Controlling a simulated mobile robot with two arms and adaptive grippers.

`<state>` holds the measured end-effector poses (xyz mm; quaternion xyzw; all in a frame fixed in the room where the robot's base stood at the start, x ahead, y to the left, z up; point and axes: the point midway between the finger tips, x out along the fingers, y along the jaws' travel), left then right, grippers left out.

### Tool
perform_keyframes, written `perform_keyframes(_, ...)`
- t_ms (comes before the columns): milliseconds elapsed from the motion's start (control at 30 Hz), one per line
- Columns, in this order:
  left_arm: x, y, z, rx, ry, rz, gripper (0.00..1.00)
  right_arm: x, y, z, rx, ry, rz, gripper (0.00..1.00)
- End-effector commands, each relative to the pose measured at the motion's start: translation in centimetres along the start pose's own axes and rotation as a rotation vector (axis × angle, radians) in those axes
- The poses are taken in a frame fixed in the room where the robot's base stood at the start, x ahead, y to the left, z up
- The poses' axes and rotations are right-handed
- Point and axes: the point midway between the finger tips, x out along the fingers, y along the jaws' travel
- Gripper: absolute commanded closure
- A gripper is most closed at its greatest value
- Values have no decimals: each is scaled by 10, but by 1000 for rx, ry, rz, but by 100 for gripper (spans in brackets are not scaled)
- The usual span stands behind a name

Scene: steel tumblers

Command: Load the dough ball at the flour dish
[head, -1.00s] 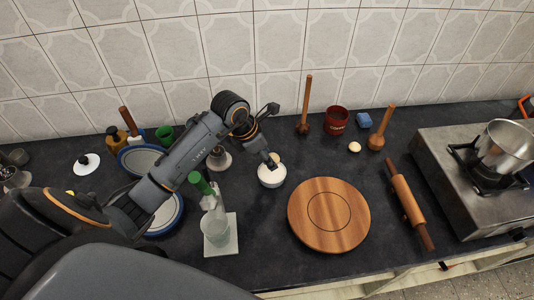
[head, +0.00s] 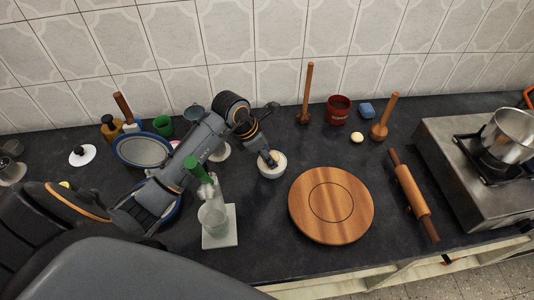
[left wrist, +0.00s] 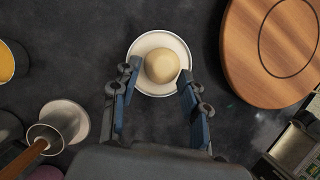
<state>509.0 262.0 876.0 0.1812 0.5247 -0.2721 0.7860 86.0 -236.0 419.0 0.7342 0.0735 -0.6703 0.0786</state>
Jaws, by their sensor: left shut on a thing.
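A round, pale dough ball (left wrist: 162,66) is over the white flour dish (left wrist: 153,38) in the left wrist view, inside the dish's outline. My left gripper (left wrist: 158,76) is shut on the dough ball, one blue finger on each side. In the head view my left gripper (head: 269,160) reaches down at the flour dish (head: 270,174), and its fingers hide part of the ball. I cannot tell whether the ball touches the dish. My right gripper is not in view.
A round wooden board (head: 331,230) lies right of the dish, with a rolling pin (head: 413,203) beyond it. A small pale ball (head: 357,137) lies near a red cup (head: 338,110).

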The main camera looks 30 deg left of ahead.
Motion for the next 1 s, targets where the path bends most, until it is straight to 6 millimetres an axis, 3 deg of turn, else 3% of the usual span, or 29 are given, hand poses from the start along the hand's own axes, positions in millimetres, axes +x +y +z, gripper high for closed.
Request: perform_keyframes(1000, 8, 0, -3, 0, 0, 1, 80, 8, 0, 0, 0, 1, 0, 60)
